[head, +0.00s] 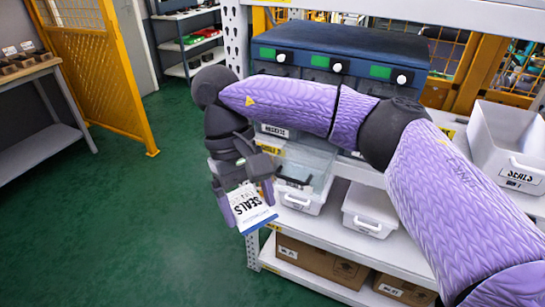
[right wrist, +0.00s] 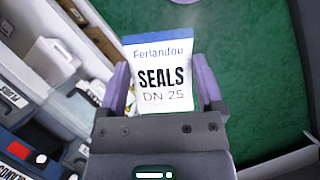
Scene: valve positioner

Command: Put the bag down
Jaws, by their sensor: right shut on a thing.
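A small white bag (head: 250,208) with a blue edge and the word SEALS shows in the head view. It also shows in the right wrist view (right wrist: 163,80), where "Ferlandou", "SEALS" and "DN 25" can be read. My right gripper (head: 248,202) is shut on the bag and holds it in the air beside the shelf's left end, above the green floor. In the right wrist view the two purple fingers (right wrist: 163,88) stand at either side of the bag. My left gripper is in neither view.
A shelf rack (head: 320,242) holds a clear bin (head: 305,178), a white bin (head: 370,208), cardboard boxes (head: 320,262) and a blue drawer unit (head: 345,45). A white bin labelled SEALS (head: 510,150) stands at the right. The floor (head: 130,220) to the left is clear.

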